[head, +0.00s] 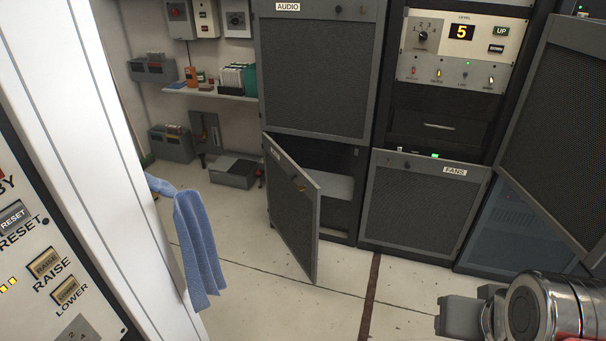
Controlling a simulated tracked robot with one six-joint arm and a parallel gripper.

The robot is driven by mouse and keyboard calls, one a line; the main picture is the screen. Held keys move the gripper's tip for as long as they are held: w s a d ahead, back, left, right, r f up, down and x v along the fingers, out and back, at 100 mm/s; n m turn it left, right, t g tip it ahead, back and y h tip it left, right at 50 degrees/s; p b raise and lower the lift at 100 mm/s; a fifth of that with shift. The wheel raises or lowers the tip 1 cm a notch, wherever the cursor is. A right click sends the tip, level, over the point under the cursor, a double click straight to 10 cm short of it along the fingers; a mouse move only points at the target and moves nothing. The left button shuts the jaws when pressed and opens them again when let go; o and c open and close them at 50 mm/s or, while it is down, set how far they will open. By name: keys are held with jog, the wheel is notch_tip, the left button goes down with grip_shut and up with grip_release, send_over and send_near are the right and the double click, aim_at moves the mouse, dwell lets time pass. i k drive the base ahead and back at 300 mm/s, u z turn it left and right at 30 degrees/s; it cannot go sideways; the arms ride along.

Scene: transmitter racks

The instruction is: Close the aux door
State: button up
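The door (292,212) below the AUDIO panel stands open, swung out from the rack towards me. It has a dark mesh face in a grey frame, a small label near its top left that is too small to read, and a small yellowish fitting near its upper free edge. Its left edge is at the cabinet and its free edge is to the right. The open bay (335,187) behind it shows a light grey shelf. My gripper (462,317) is at the bottom right, apart from the door, and only partly in frame; its fingertips cannot be made out.
The closed FANS panel (425,207) is right of the open bay. A blue cloth (200,240) hangs from the white cabinet edge at left. A grey box (234,172) lies on the floor behind the door. The pale floor in front of the door is clear.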

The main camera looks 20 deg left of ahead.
aim_at(294, 214)
jog(key=z, duration=0.15)
jog(key=i, duration=1.55)
